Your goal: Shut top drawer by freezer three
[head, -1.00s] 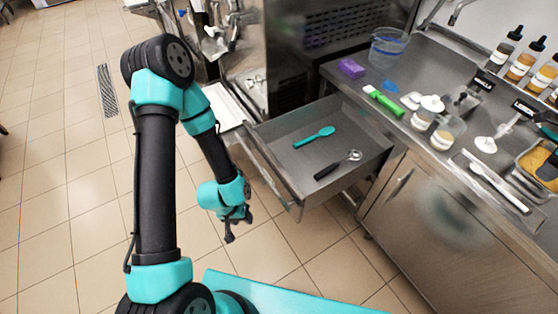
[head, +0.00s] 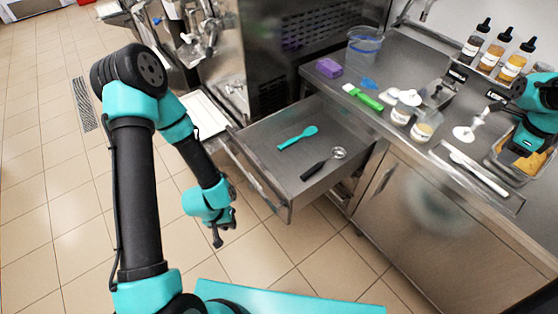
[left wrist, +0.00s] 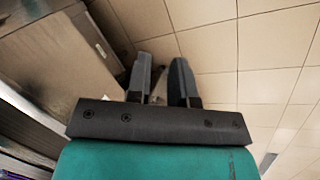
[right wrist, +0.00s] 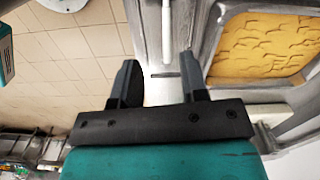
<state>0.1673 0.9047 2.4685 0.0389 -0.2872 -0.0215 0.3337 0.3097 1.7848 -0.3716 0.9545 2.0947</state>
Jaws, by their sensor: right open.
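The top drawer (head: 262,137) stands pulled out from under the counter beside the freezer (head: 285,45). It holds a teal spoon (head: 297,137) and a black-handled scoop (head: 323,163). Its front panel with a bar handle (head: 255,172) faces the lower left. My left gripper (head: 219,232) hangs in front of the drawer front, apart from it in the head view. The left wrist view shows its fingers (left wrist: 162,75) with a narrow empty gap over floor tiles. My right gripper (right wrist: 158,75) is open and empty near the yellow-filled tub (right wrist: 265,45); the head view shows its arm at the right edge.
The counter (head: 405,60) carries a clear bucket (head: 363,47), a purple block (head: 329,67), a green-handled tool (head: 363,97), small jars (head: 422,132), sauce bottles (head: 496,50) and a white spatula (head: 478,174). A closed cabinet door (head: 420,215) is below. The tiled floor in front is clear.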

